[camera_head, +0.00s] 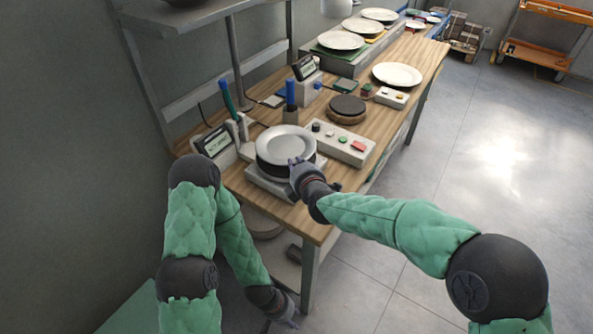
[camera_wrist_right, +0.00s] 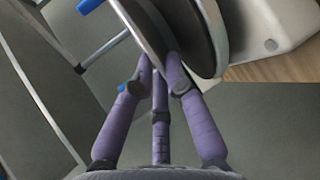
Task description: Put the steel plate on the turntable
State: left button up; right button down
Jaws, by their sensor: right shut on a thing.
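The steel plate (camera_head: 285,144) is a grey, shiny round dish. It lies flat or nearly so above a dark round disc on a white boxy device (camera_head: 262,181) at the table's near end. My right gripper (camera_head: 297,168) is shut on the plate's near rim; in the right wrist view the fingers (camera_wrist_right: 163,72) pinch the thin plate edge (camera_wrist_right: 142,24), with the dark disc close beside it. A dark round disc on a wooden base (camera_head: 347,108), which looks like the turntable, stands farther back. My left gripper (camera_head: 290,322) hangs low beside the table leg; its fingers are too small to read.
A control box with buttons (camera_head: 341,143) lies right of the plate. A display unit (camera_head: 215,143) and a dark cup with blue-handled tools (camera_head: 290,112) stand to the left and behind. A white plate (camera_head: 397,74) lies farther back.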

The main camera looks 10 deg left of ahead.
jog(key=shift+w+f, duration=0.1)
jog(key=shift+f, duration=0.2)
jog(key=c, duration=1.3)
grip_release()
jog(key=shift+f, duration=0.3)
jog(key=shift+o, duration=0.2)
jog(key=shift+r, duration=0.15)
jog(key=shift+s+d+r, duration=0.1)
jog(key=shift+s+d, duration=0.05)
jog(key=shift+s, duration=0.2)
jog(key=p+v, duration=0.3)
jog(key=v, duration=0.8)
jog(key=shift+s+p, duration=0.2)
jog(key=shift+p, duration=0.1)
